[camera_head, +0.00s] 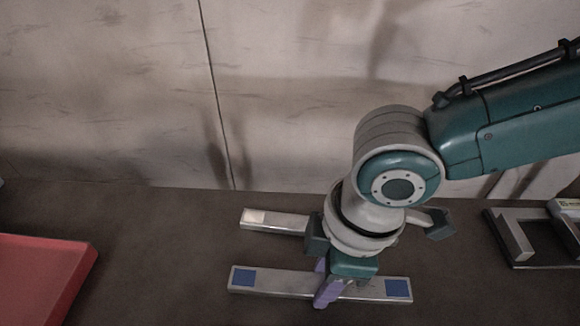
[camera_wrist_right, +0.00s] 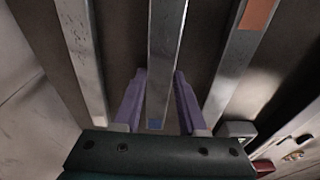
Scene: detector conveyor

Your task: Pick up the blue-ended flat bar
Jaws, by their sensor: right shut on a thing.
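The blue-ended flat bar (camera_head: 290,284) is a grey metal bar with a blue patch near each end, lying level near the front in the head view. My right gripper (camera_head: 328,282) comes down over its middle, its purple fingers shut on the bar and covering part of it. In the right wrist view the bar (camera_wrist_right: 164,60) runs between the two purple fingers (camera_wrist_right: 158,90), with a blue patch at its lower end. The head view does not clearly show whether the bar is lifted off the dark surface. My left gripper is not in view.
Another flat bar with a pale end (camera_head: 258,218) lies just behind, partly hidden by my wrist. The wrist view shows a bar with an orange patch (camera_wrist_right: 257,14). A red tray (camera_head: 40,270) is at the left and a grey bracket-like frame (camera_head: 514,238) at the right.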

